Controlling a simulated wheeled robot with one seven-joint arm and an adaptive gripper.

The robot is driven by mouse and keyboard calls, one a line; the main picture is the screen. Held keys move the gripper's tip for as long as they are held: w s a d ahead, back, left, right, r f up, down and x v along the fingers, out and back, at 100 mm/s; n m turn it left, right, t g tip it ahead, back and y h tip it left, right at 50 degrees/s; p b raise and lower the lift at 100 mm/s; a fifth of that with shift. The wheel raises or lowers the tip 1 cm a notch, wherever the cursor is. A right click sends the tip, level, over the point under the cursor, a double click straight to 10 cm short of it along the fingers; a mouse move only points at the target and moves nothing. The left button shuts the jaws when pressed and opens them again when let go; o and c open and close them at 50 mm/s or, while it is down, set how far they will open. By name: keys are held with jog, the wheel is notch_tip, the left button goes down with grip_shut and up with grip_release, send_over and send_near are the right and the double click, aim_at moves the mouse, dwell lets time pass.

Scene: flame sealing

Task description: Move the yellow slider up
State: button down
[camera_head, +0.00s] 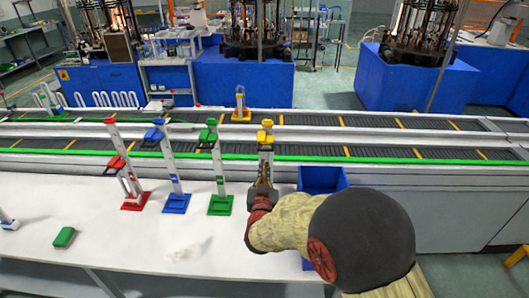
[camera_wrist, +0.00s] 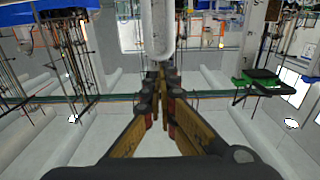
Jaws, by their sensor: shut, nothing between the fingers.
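The yellow slider (camera_head: 265,137) sits near the top of a white upright post (camera_head: 266,157), the rightmost of several such posts. My gripper (camera_head: 263,178) is in front of the lower part of this post, below the slider. Its fingers (camera_wrist: 163,72) are closed together with nothing between them. In the wrist view a pale post (camera_wrist: 162,30) stands just beyond the fingertips; I cannot tell whether they touch it. The yellow slider cannot be made out in the wrist view. My gripper and arm hide the foot of the yellow post.
To the left stand posts with a green slider (camera_head: 208,140), a blue slider (camera_head: 153,135) and a red slider (camera_head: 116,163). A blue bin (camera_head: 322,179) is right of the yellow post. A green block (camera_head: 64,237) lies on the white table (camera_head: 120,255). Conveyors (camera_head: 400,143) run behind.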

jog(key=s, duration=0.5)
jog(key=shift+s+a, duration=0.1)
jog(key=shift+s, duration=0.15)
jog(key=s+a+f+n+g+y, duration=0.1)
jog(key=s+a+f+g+y, duration=0.15)
jog(key=f, duration=0.35)
jog(key=s+a+f+n+g+y, duration=0.1)
jog(key=s+a+f+g, duration=0.15)
jog(key=f, duration=0.35)
jog(key=s+f+g, duration=0.2)
jog(key=s+g, duration=0.4)
jog(key=s, duration=0.2)
jog(key=s+d+r+g+h, duration=0.1)
jog(key=s+d+r+g, duration=0.1)
jog(key=s+d+r, duration=0.55)
jog(key=s+d+r+g+h, duration=0.15)
jog(key=s+d+r, duration=0.35)
jog(key=s+d, duration=0.55)
jog(key=s+d+r+m+t, duration=0.1)
jog(key=s+d+r+t, duration=0.1)
jog(key=d+r, duration=0.4)
notch_tip(320, 180, up, 2)
jog(key=shift+s+d+r+m+b, duration=0.2)
jog(key=shift+s+d+m+b, duration=0.1)
jog(key=shift+s, duration=0.5)
